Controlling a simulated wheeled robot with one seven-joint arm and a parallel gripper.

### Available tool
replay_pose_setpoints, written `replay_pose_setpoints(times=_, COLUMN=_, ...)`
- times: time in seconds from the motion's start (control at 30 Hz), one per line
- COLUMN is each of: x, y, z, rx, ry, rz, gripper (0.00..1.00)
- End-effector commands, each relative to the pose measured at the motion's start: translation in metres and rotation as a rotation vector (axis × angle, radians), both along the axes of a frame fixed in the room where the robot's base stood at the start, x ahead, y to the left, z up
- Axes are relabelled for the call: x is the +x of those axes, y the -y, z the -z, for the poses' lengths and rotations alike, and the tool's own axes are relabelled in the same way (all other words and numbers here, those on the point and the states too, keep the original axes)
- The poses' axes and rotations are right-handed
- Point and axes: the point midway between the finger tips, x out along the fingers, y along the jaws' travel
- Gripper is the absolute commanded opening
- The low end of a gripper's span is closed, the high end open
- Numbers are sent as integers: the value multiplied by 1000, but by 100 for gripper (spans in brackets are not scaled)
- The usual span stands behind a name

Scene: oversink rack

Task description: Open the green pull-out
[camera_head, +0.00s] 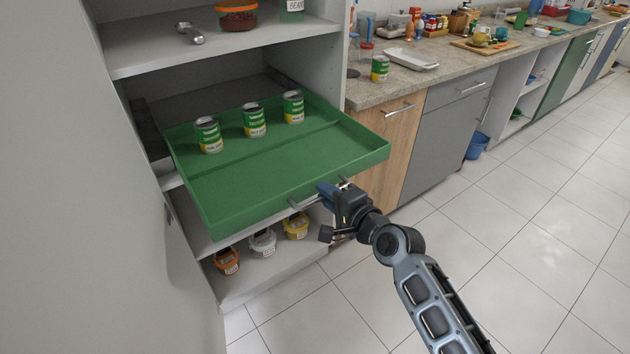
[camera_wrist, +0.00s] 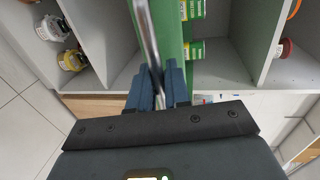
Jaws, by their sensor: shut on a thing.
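The green pull-out (camera_head: 260,178) is a shallow green tray that stands well out of the tall cabinet. Three green and yellow cans stand in its back part: one at the left (camera_head: 208,135), one in the middle (camera_head: 254,121) and one at the right (camera_head: 293,107). A metal bar handle (camera_head: 305,202) runs along its front. My gripper (camera_head: 326,190) is at the front of the pull-out, shut on the handle. In the wrist view the blue fingers (camera_wrist: 159,88) close around the handle bar (camera_wrist: 149,35), beside the green front (camera_wrist: 172,35).
Below the pull-out, several lidded jars (camera_head: 263,242) stand on a lower shelf. Above it, a shelf (camera_head: 200,45) holds a measuring spoon (camera_head: 190,33) and a jar (camera_head: 237,15). A counter (camera_head: 400,85) with a can and a white tray runs right. The tiled floor (camera_head: 500,240) in front is clear.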

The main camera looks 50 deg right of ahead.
Motion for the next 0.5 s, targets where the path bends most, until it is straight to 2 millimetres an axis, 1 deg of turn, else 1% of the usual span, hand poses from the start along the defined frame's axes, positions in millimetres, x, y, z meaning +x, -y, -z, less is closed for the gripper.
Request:
replay_pose_setpoints(times=0.03, x=-6, y=-3, z=2, rx=2, ry=-2, rz=-2, gripper=0)
replay_pose_setpoints(times=0.1, x=-13, y=-5, z=2, rx=1, ry=-4, rz=-2, gripper=0)
replay_pose_setpoints(times=0.2, x=-18, y=-6, z=1, rx=1, ry=-3, rz=-1, gripper=0)
replay_pose_setpoints(times=0.5, x=-22, y=-7, z=1, rx=1, ry=-2, rz=-2, gripper=0)
